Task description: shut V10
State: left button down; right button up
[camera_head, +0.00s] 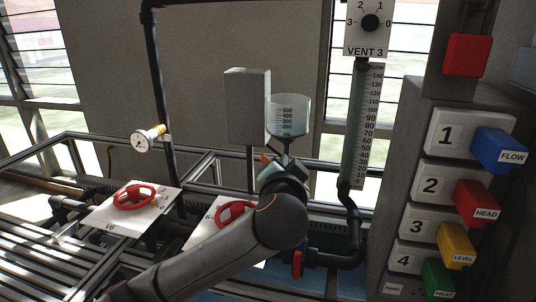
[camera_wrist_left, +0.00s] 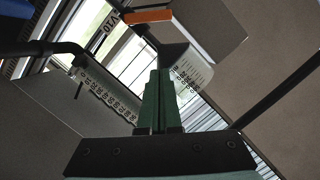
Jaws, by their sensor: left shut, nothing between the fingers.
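The V10 label (camera_wrist_left: 107,38) shows at the top left of the left wrist view, on a pale strip. Beside it is an orange bar (camera_wrist_left: 147,16), which looks like a lever. A small orange piece (camera_head: 265,158) also shows in the head view, just left of my left gripper (camera_head: 284,161). My left gripper's green fingers (camera_wrist_left: 158,78) are shut and empty. They point up toward the orange bar, with a gap between them in the picture. My own wrist and forearm hide what lies behind them in the head view. My right gripper is not in view.
A graduated clear vessel (camera_head: 289,116) stands just above my left gripper, beside a grey box (camera_head: 247,105). A scaled tube (camera_head: 361,125) is to the right. Red handwheels (camera_head: 134,195) sit at left. A numbered panel (camera_head: 415,215) with coloured blocks stands at right.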

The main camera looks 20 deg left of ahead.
pick_arm(q)
jog(key=p+x, duration=0.2)
jog(key=x, duration=0.7)
jog(key=shift+w+a, duration=0.15)
jog(key=shift+w, duration=0.1)
jog(key=a+f, duration=0.2)
jog(key=f, duration=0.1)
jog(key=shift+w+a+f+p, duration=0.1)
jog(key=shift+w+a+p, duration=0.05)
jog(key=shift+a+p, duration=0.25)
jog(key=shift+w+d+f, duration=0.1)
